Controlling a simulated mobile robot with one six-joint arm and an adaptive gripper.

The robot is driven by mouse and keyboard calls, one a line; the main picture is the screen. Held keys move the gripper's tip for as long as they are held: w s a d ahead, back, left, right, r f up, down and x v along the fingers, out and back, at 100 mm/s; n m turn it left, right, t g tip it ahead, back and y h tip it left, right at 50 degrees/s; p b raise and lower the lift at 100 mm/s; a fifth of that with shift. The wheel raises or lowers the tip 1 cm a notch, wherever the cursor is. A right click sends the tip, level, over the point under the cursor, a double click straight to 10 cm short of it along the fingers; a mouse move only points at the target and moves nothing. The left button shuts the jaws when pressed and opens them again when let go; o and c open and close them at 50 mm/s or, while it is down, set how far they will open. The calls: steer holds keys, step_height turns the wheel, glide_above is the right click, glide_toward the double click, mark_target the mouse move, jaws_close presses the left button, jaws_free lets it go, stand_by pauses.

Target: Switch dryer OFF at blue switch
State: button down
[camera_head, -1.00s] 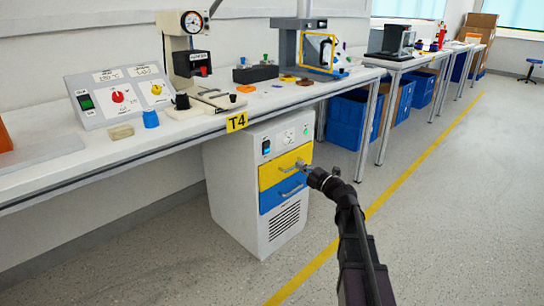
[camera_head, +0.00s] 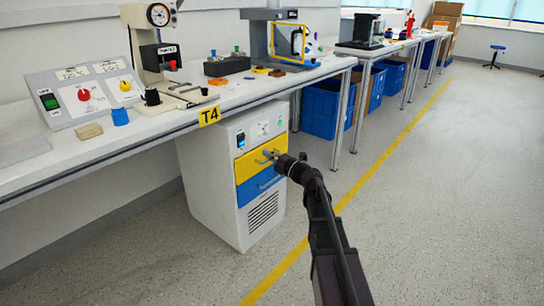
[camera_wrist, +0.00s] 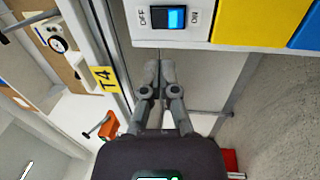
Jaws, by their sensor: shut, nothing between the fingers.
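The dryer (camera_head: 208,185) is a white cabinet under the bench, with a yellow drawer and a blue drawer. Its blue switch (camera_head: 240,140) is at the top left of its front. In the wrist view the blue switch (camera_wrist: 168,17) lies between the labels OFF on the left and ON on the right; its right part is bright blue, its left part dark. My gripper (camera_head: 268,155) is in front of the yellow drawer in the head view. In the wrist view my gripper (camera_wrist: 160,66) is shut and empty, its fingertips just below the switch in the picture, apparently not touching it.
The bench (camera_head: 100,153) edge with the T4 label (camera_head: 210,115) overhangs above the dryer. Blue crates (camera_head: 320,113) stand under the bench to the right. The floor (camera_head: 420,210) on the right is clear.

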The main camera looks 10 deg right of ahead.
mark_target(243, 139)
steer(key=p+x, duration=0.1)
steer(key=x, duration=0.9)
steer(key=shift+w, duration=0.2)
steer(key=shift+a, duration=0.1)
steer(key=shift+a+r+p, duration=0.15)
steer(key=shift+a+p, duration=0.2)
steer(key=shift+w+d, duration=0.1)
steer(key=shift+d, duration=0.2)
steer(key=shift+v, duration=0.8)
steer(key=s+d+r+p, duration=0.2)
steer(key=s+d, duration=0.5)
steer(key=s, duration=0.3)
steer(key=shift+d+r, duration=0.1)
